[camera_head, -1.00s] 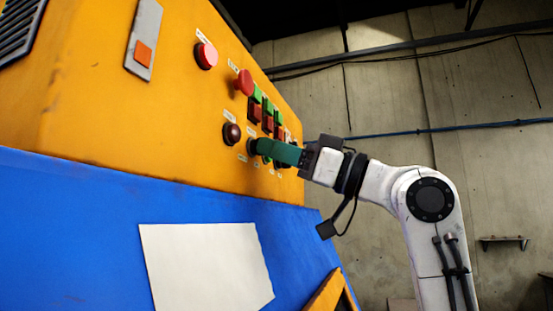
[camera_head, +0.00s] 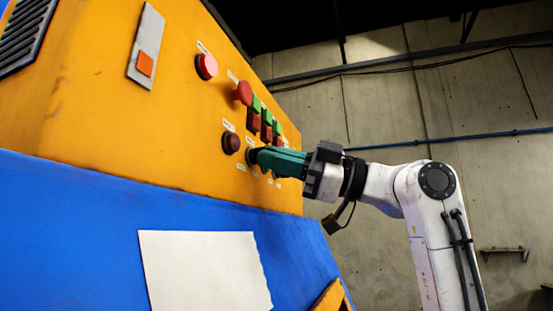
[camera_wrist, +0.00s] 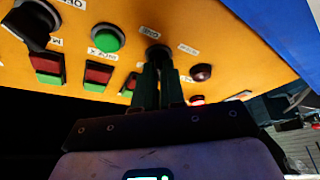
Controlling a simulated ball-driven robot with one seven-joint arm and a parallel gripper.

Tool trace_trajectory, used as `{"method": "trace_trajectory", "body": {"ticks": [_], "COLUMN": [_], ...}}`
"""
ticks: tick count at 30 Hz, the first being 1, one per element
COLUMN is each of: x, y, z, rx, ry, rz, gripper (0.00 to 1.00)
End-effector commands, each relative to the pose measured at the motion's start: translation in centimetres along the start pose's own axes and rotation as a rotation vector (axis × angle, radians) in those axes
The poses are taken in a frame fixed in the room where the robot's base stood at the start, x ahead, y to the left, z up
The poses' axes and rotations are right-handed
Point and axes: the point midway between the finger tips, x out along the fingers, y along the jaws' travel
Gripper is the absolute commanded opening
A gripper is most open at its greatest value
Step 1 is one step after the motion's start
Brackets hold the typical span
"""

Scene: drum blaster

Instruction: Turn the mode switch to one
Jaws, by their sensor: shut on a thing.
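A black switch knob (camera_head: 252,156) sits on the yellow control panel (camera_head: 110,110), and it also shows in the wrist view (camera_wrist: 158,53). My gripper (camera_head: 257,156) has its green fingers shut on this knob; they also show in the wrist view (camera_wrist: 156,66). The fingers cover much of the knob, so its pointer position cannot be seen. Another black switch (camera_wrist: 32,24) shows at the upper left of the wrist view. The small labels are too blurred to tell for certain which one is the mode switch.
A dark red round button (camera_head: 231,142) is close beside the held knob. Red and green buttons (camera_head: 260,115) and a red mushroom button (camera_head: 243,92) are above it. A blue sloped surface (camera_head: 80,215) with a white sheet (camera_head: 205,270) lies below. Open room is at the right.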

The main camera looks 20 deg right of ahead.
Motion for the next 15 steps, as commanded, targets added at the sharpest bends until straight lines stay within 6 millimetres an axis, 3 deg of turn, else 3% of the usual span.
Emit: {"method": "trace_trajectory", "body": {"ticks": [10,11,15], "x": [0.0,-0.01,0.0], "y": [-0.03,-0.03,-0.02], "z": [0.12,0.12,0.09], "rx": [-0.005,-0.005,-0.004], "ry": [-0.003,-0.003,-0.003], "rz": [-0.002,-0.002,-0.001], "gripper": [0.0,0.1,0.24]}}
